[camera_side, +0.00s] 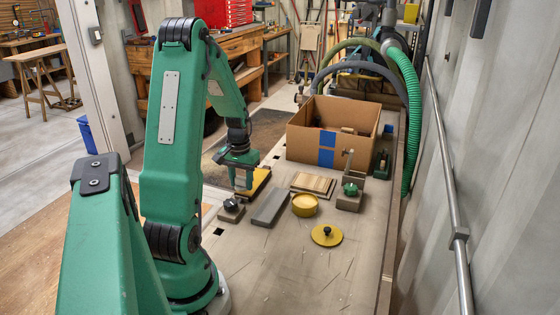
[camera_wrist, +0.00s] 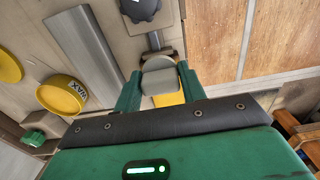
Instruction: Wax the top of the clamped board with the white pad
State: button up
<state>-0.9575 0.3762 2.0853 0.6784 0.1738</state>
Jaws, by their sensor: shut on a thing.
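My gripper (camera_side: 243,184) is low over the left side of the bench. In the wrist view my gripper (camera_wrist: 160,88) is shut on a pale grey-white pad (camera_wrist: 160,80), held between its two green fingers. A yellow-orange board (camera_side: 262,181) lies directly below and beside my gripper. A strip of yellow (camera_wrist: 170,99) shows under the pad in the wrist view. A block with a black knob (camera_side: 231,208) stands at the board's near end, and the knob (camera_wrist: 140,8) shows at the wrist view's top. Whether the pad touches the board I cannot tell.
A grey slab (camera_side: 270,208) lies right of the board. A green-knobbed fixture (camera_side: 350,198) and cardboard box (camera_side: 309,149) stand farther back.

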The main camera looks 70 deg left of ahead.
jog(key=shift+r, duration=2.95)
jog(key=shift+w, duration=0.1)
jog(key=shift+w+d+r, duration=0.15)
jog(key=shift+w+d, duration=0.25)
jog(key=shift+w, duration=0.1)
jog(key=w+d+r+m, duration=0.2)
jog(key=w+d, duration=0.3)
jog(key=d, duration=0.5)
jog(key=w+d+r+m, duration=0.3)
jog(key=w+d, duration=0.3)
jog(key=d, duration=0.4)
jog(key=w+d+r+m, duration=0.3)
jog(key=w+d+m, duration=0.1)
jog(key=d, duration=0.7)
jog(key=shift+w+r, duration=0.15)
jog(key=shift+w, duration=0.75)
